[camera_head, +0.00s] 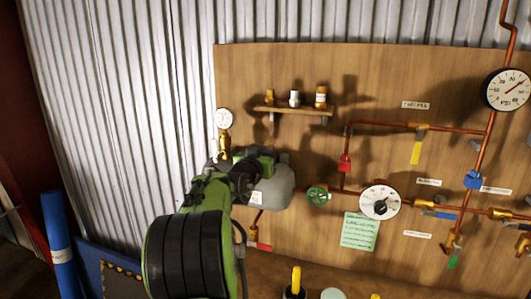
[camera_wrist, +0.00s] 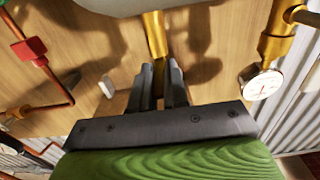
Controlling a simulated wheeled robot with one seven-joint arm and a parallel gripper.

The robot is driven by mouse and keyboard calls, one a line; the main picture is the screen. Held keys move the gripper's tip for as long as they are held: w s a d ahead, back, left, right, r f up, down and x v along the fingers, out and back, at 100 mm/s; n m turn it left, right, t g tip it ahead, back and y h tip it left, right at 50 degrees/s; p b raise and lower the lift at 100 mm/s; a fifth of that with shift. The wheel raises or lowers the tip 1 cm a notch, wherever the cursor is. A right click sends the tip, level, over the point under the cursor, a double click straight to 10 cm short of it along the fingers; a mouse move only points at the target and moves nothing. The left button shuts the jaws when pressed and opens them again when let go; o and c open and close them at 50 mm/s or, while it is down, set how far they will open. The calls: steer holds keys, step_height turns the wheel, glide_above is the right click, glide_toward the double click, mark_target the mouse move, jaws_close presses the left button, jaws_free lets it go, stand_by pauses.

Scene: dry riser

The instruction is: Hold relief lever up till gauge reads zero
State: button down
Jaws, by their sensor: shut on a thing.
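My gripper (camera_wrist: 159,88) is shut on a brass-coloured bar (camera_wrist: 154,35), which looks to be the relief lever, beneath the grey tank (camera_wrist: 95,6). In the head view my arm hides the gripper and the bar, in front of the grey tank (camera_head: 278,185). A small white gauge (camera_head: 222,118) stands on a brass fitting left of the tank; it also shows in the wrist view (camera_wrist: 263,85), its reading too small to tell. A large gauge (camera_head: 508,90) at top right has its needle up and right, off zero. A middle gauge (camera_head: 380,201) has an unclear reading.
A wooden board (camera_head: 270,75) carries copper pipes and a green handwheel (camera_head: 317,195). Valves have red (camera_head: 345,163), yellow (camera_head: 416,152) and blue (camera_head: 472,181) handles. A small shelf (camera_head: 291,110) holds brass fittings. A blue tube (camera_head: 58,240) stands at left.

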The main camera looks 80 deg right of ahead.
steer(key=shift+d+r+y+p, duration=0.15)
steer(key=shift+r+y+p, duration=1.25)
steer(key=shift+p, duration=3.05)
steer(key=shift+s+d+r+y+p, duration=0.15)
steer(key=shift+y+p, duration=0.3)
steer(key=shift+p, duration=0.75)
steer(key=shift+w+d+r+y+p, duration=0.1)
steer(key=shift+r+y+p, duration=0.25)
steer(key=shift+p, duration=0.85)
steer(key=shift+d+t+y+p, duration=0.1)
steer(key=shift+t+y+p, duration=0.2)
steer(key=shift+y+p, duration=0.3)
steer(key=shift+f, duration=0.4)
